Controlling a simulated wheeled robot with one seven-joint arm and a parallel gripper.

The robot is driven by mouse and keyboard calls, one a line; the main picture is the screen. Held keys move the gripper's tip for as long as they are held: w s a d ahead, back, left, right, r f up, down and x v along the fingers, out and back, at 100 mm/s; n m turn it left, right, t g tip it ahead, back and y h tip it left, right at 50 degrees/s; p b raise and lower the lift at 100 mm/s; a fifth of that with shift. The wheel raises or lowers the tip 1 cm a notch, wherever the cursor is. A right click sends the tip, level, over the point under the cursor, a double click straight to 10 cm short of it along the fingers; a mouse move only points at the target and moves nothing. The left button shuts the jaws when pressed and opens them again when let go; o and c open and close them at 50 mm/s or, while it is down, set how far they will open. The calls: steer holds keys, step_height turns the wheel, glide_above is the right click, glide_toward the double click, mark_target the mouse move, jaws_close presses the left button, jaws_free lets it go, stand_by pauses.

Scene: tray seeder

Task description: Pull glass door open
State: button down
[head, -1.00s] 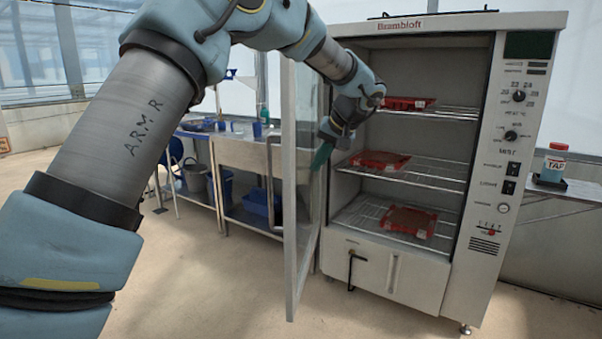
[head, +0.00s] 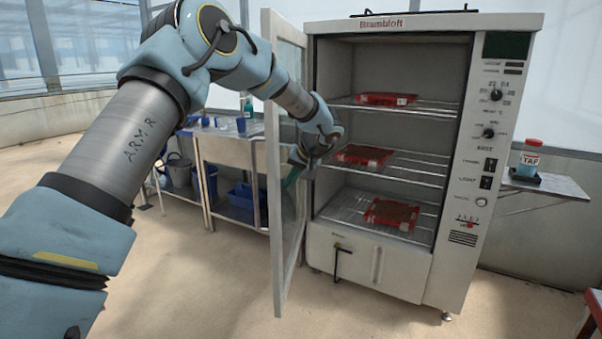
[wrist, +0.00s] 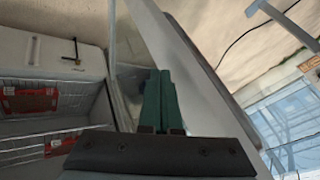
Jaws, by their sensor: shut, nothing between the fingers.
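The glass door (head: 272,230) of the white cabinet (head: 385,22) stands open. It is seen nearly edge-on, swung out from the cabinet's left side. My gripper (head: 291,181) is on the inner side of the door, between the pane and the cabinet opening. Its green fingers (wrist: 160,90) are shut with nothing between them. In the wrist view the door frame (wrist: 190,60) runs diagonally just beside the fingertips. I cannot tell whether they touch the door. The door's outer handle is not clear to see.
Wire shelves inside hold red trays (head: 385,99), (head: 363,155), (head: 391,213). A black lever (head: 342,262) sticks out of the lower panel. A metal bench (head: 228,150) with blue bins stands behind the door. A bottle (head: 529,157) sits on the right side shelf. The front floor is clear.

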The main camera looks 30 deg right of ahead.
steer(key=shift+w+a, duration=0.3)
steer(key=shift+a, duration=0.1)
steer(key=shift+f, duration=0.1)
